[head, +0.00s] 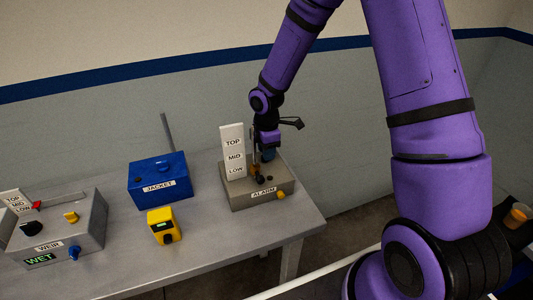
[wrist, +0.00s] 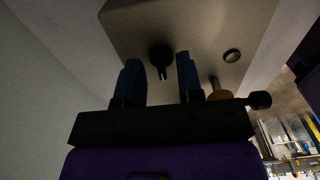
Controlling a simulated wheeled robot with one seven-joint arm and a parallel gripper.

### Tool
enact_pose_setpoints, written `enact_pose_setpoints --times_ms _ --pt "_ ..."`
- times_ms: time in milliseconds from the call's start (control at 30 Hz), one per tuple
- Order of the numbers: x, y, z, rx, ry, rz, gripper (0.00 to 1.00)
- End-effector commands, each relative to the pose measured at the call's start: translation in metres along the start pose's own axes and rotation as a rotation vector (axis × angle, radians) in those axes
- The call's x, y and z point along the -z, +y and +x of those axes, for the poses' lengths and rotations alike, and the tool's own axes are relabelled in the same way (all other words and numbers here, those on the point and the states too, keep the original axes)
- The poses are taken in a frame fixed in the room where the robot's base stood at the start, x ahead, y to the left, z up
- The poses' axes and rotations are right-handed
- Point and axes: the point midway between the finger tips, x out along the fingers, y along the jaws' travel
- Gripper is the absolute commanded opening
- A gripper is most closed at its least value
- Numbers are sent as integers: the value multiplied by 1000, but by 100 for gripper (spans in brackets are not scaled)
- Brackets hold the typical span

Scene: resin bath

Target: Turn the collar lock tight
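My gripper (head: 266,155) points down over the grey ALARM box (head: 240,197), beside its upright TOP/MID/LOW scale (head: 233,150). In the wrist view its two blue fingers (wrist: 158,80) are apart with nothing between their tips. A black knob with a pale pointer (wrist: 160,53) lies on the box just beyond the gap. An orange knob (wrist: 219,94) shows by the right finger, partly hidden by the gripper body. The head view shows a small dark knob (head: 259,178) and an orange knob (head: 281,194) on the box. I cannot tell which part is the collar lock.
A blue JACKET box (head: 145,188), a yellow box with a small display (head: 161,228) and a grey WEIR box (head: 88,238) with a green WET display stand to the left on the grey table (head: 215,255). A wall is behind. The table's front middle is clear.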

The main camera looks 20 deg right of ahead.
Motion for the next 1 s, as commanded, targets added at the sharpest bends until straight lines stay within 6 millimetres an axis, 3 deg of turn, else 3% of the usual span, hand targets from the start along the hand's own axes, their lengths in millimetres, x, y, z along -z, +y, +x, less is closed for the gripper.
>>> enact_pose_setpoints --times_ms 167,467,633,1000 --pt "0 0 13 1 0 0 34" --pt "0 0 15 -1 0 0 34" --pt "0 0 15 0 0 0 3" --pt "0 0 15 -1 -1 53 3"
